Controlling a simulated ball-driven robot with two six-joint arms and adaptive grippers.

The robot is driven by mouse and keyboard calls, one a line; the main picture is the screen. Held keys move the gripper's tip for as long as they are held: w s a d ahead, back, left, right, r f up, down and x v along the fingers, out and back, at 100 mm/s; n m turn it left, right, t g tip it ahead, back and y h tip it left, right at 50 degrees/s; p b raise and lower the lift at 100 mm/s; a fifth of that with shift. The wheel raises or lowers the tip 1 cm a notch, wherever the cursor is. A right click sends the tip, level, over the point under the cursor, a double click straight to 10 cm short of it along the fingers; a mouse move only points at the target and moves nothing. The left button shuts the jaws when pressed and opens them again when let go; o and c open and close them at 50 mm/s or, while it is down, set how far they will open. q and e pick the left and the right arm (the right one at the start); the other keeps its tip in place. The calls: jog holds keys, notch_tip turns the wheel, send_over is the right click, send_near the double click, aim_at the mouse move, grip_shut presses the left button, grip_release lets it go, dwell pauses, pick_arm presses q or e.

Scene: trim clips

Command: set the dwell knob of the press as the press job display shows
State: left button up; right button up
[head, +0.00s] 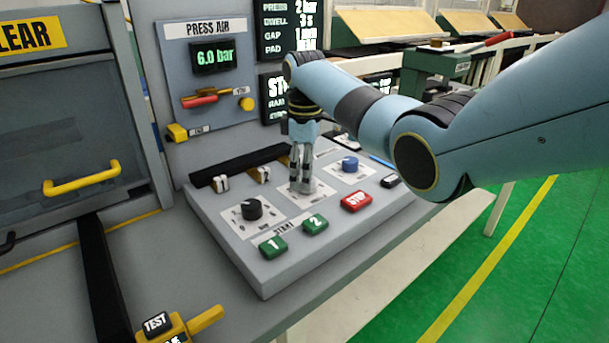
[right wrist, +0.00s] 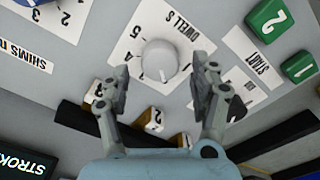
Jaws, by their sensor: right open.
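The dwell knob (right wrist: 159,59) is a pale grey round knob on a white dial plate lettered DWELL S in the right wrist view. The press job display (head: 290,25) reads dwell 3 s. My left gripper is not in view.
A black knob (head: 251,209) and a blue knob (head: 350,164) flank the dwell plate. Green buttons 1 (head: 273,246) and 2 (head: 315,224) and a red STOP button (head: 356,201) lie in front. Small toggles (head: 263,174) stand behind, near a black bar.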

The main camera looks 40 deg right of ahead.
jog(key=shift+f, duration=0.7)
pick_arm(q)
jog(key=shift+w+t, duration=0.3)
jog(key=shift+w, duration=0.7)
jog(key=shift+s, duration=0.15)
pick_arm(e)
jog(key=c, duration=1.2)
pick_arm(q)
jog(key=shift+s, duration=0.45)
pick_arm(e)
jog(key=shift+r, duration=0.1)
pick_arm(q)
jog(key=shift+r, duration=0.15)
